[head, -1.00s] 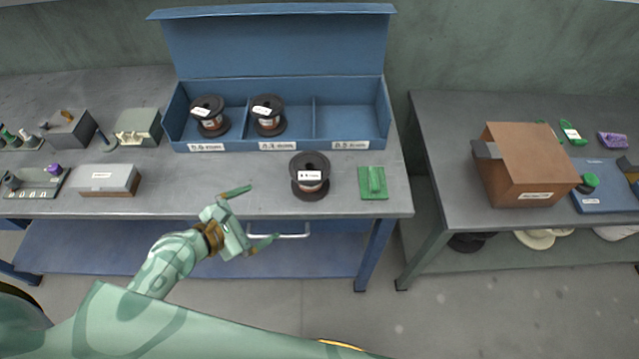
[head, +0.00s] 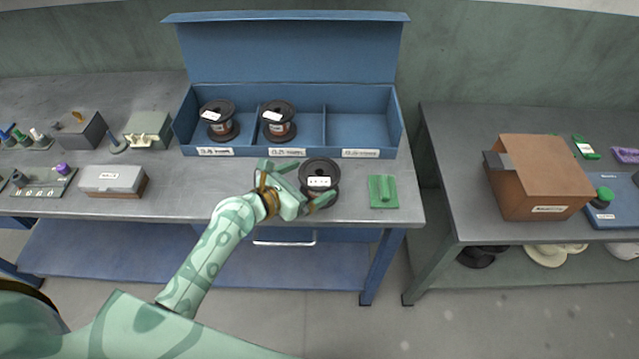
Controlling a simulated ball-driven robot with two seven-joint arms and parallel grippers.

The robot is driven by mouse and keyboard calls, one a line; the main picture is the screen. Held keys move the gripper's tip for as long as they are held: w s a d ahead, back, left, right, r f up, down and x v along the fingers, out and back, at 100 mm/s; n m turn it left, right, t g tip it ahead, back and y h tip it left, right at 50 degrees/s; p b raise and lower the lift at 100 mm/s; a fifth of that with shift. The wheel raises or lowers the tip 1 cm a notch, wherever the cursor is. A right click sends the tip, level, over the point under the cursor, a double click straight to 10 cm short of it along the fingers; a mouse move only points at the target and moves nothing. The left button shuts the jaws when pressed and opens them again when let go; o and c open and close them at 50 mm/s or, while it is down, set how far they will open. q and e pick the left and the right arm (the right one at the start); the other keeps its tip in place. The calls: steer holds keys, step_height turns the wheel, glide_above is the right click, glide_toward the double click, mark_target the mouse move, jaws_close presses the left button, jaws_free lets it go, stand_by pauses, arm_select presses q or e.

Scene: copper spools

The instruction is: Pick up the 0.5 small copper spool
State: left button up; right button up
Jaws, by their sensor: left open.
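A dark spool with copper winding and a white label (head: 321,172) stands on the table in front of the blue box; its label is too small to read. My left gripper (head: 302,183) is open at this spool's left side, with one finger overlapping its lower edge in the picture; I cannot tell whether they touch. Two similar spools stand in the blue box (head: 362,142), one in the left compartment (head: 220,122) and one in the middle compartment (head: 279,122). The right compartment is empty. My right gripper is not in view.
A green block on a plate (head: 384,191) lies to the right of the spool. A grey case (head: 113,180) and a green box (head: 148,130) stand at left. A brown carton (head: 541,177) stands on the separate right table. Bare tabletop lies between the case and my gripper.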

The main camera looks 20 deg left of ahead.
mark_target(322, 174)
arm_select(q)
steer(key=b+x, duration=0.1)
steer(key=x, duration=0.3)
steer(key=shift+w+d, duration=0.1)
steer(key=shift+r, duration=0.1)
steer(key=shift+c, duration=0.3)
steer(key=c, duration=1)
steer(key=shift+r, duration=0.15)
steer(key=shift+c, duration=0.9)
